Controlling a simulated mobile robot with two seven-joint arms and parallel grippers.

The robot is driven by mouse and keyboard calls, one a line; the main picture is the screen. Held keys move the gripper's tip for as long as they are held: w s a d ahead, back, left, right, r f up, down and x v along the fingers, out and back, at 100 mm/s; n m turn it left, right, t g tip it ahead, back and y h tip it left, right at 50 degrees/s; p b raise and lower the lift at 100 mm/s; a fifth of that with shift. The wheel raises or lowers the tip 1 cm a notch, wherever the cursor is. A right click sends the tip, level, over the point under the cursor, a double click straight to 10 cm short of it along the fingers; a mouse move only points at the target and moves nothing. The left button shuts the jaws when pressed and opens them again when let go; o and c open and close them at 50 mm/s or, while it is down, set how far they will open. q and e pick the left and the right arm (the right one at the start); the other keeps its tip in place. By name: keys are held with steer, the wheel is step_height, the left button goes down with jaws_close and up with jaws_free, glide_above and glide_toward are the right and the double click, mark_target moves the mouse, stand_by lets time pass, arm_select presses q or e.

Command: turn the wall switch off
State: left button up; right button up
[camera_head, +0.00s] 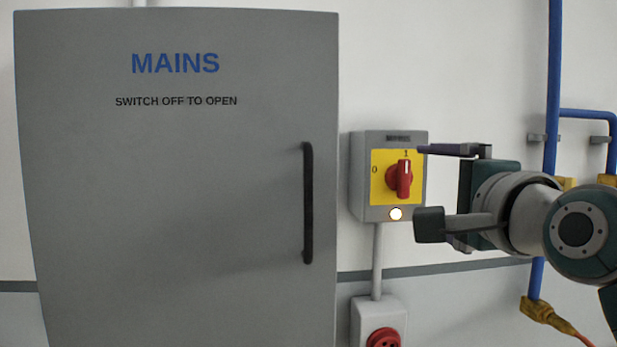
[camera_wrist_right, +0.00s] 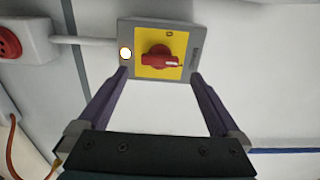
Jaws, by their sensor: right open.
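The wall switch (camera_head: 361,206) is a grey box with a yellow plate and a red rotary knob (camera_head: 404,178). The knob's white mark points up at the 1, and a lamp (camera_head: 396,214) below it glows white. The right wrist view also shows the switch (camera_wrist_right: 194,50) and its red knob (camera_wrist_right: 160,60), with the lit lamp (camera_wrist_right: 125,53) beside it. My right gripper (camera_head: 424,187) is open and empty, at the right side of the switch. In the right wrist view its fingertips (camera_wrist_right: 160,74) frame the knob without closing on it. My left gripper is not in view.
A grey MAINS cabinet (camera_head: 170,180) with a black handle (camera_head: 308,203) stands left of the switch. A conduit (camera_head: 377,262) runs down to a red socket (camera_head: 384,338). Blue pipes (camera_head: 553,90) with yellow fittings run along the right wall.

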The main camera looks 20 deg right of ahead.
mark_target(406, 180)
steer(key=shift+x, duration=2.5)
steer(key=shift+a, duration=0.1)
steer(key=shift+c, duration=0.2)
steer(key=c, duration=1.3)
steer(key=shift+o, duration=0.2)
steer(key=shift+p, duration=0.3)
